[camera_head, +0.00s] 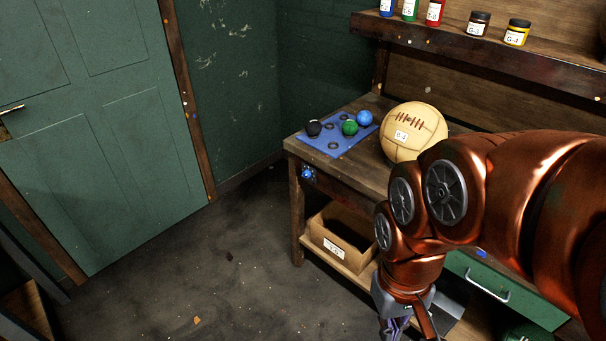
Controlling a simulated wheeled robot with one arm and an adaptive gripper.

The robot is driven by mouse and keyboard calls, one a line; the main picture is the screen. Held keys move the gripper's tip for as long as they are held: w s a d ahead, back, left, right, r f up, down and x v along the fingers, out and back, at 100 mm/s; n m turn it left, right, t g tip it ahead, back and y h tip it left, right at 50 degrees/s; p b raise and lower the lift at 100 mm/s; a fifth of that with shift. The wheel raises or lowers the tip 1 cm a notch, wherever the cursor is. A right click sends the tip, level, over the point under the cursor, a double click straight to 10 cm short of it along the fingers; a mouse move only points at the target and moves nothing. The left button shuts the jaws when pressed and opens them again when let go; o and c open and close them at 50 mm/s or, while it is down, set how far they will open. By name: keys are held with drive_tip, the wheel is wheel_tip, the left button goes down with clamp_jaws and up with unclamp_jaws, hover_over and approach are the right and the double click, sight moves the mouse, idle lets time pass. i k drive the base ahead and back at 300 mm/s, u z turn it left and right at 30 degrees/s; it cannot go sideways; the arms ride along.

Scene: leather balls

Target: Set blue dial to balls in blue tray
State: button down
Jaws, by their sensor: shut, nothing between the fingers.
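The blue tray (318,142) lies flat on the left end of the wooden workbench. My gripper (397,330) hangs low at the bottom of the view, right of and below the dial. It is shut and empty, and its tips are partly cut off.
A large tan leather ball (412,133) sits on the bench right of the tray. A cardboard box (341,242) stands on the lower shelf. A green drawer (505,290) is at right. Paint jars (517,33) line the upper shelf. Floor left of the bench is open.

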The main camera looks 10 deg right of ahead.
sight(306, 173)
drive_tip(key=z, duration=0.3)
drive_tip(key=k, duration=0.4)
drive_tip(key=u, duration=1.4)
drive_tip(key=i, duration=1.3)
drive_tip(key=z, duration=0.45)
